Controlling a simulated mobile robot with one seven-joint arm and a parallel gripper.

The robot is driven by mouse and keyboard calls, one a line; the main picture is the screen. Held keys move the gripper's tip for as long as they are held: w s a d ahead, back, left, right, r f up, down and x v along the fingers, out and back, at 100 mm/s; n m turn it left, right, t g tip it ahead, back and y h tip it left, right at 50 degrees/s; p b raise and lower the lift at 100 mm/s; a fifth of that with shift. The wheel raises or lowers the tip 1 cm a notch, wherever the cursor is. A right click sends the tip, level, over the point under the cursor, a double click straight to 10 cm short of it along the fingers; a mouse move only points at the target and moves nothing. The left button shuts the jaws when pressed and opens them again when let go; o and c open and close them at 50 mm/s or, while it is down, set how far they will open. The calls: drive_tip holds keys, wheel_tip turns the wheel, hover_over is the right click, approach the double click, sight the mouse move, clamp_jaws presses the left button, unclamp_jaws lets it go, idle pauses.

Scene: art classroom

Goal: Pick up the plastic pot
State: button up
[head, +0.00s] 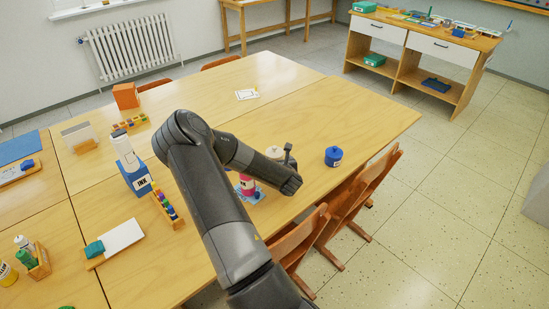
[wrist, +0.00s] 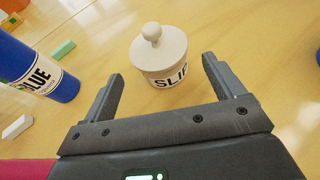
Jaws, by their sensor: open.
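A pale lidded pot with a round knob and a "SLIP" label (wrist: 160,58) stands upright on the table in the wrist view. In the head view its top (head: 274,153) shows just behind my gripper (head: 289,170). A blue lidded pot (head: 333,156) stands to the right of it, near the table edge. I cannot tell which of the two is plastic. In the wrist view my gripper (wrist: 161,75) is open, its fingers apart at either side of the SLIP pot's near side. Nothing is held.
Wooden chairs (head: 350,205) stand against the table's right edge. The far tabletop (head: 290,85) is mostly clear.

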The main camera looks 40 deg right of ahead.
drive_tip(key=shift+x, duration=2.9)
drive_tip(key=shift+c, duration=0.5)
clamp_jaws()
